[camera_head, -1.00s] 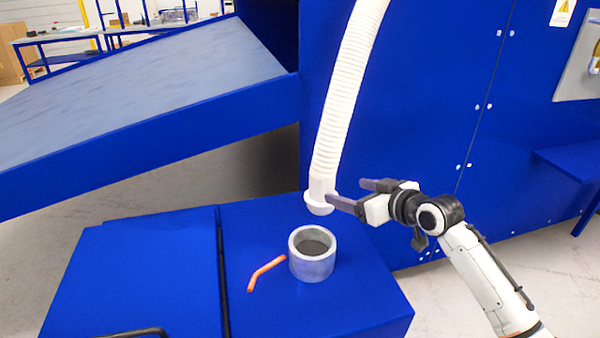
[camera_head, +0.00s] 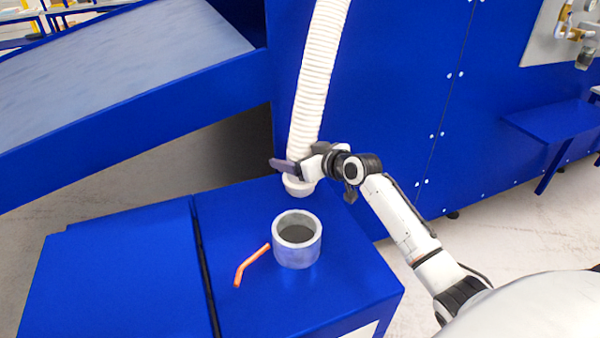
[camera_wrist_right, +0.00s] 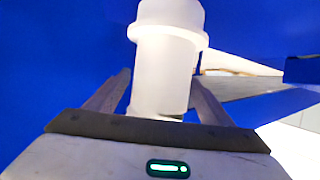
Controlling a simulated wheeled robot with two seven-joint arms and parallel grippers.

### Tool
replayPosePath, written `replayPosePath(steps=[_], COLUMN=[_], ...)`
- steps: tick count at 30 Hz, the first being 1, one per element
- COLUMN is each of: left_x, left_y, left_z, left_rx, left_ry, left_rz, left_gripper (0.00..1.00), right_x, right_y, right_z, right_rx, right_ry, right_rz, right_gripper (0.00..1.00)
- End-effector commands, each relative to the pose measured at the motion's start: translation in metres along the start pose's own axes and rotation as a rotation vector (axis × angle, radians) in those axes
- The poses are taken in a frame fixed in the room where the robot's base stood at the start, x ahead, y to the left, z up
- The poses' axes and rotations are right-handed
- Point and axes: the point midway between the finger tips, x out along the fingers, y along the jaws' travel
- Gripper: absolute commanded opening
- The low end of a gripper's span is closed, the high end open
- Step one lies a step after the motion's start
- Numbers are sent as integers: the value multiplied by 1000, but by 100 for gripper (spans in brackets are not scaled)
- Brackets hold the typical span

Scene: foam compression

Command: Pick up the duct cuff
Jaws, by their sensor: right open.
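The duct cuff (camera_head: 297,187) is the white flanged end of a ribbed white hose (camera_head: 312,85) that hangs down in front of the blue machine. It hangs above the blue box top, behind the grey cup. My right gripper (camera_head: 286,168) is at the cuff, reaching in from the right. In the right wrist view the white cuff (camera_wrist_right: 165,62) stands between the two open fingers (camera_wrist_right: 161,78), its flange beyond their tips. I cannot tell whether a finger touches it. My left gripper is not in view.
A grey hollow cylinder (camera_head: 297,258) stands on the blue box (camera_head: 350,285), with an orange bent rod (camera_head: 250,265) left of it. A sloped table (camera_head: 120,65) is at the upper left. The blue machine wall (camera_head: 390,80) rises behind the hose.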

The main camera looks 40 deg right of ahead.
Motion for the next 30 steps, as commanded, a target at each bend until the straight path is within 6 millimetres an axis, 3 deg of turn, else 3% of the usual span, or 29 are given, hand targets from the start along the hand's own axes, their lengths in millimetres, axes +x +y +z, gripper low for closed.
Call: replayPosePath(steps=[3,11,18,20,26,30], left_x=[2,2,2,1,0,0], left_y=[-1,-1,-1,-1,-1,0], left_z=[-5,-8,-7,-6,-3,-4], left_rx=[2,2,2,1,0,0], left_ry=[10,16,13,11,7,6], left_rz=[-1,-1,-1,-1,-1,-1], left_gripper=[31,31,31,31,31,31], right_x=[9,10,10,10,9,4], right_y=[0,0,0,0,0,0], right_z=[0,0,0,-1,-2,-16], right_rx=[0,-1,-1,-1,-1,-3], right_ry=[1,0,0,3,3,6], right_rz=[0,0,0,0,0,0], right_gripper=[75,73,32,26,26,26])
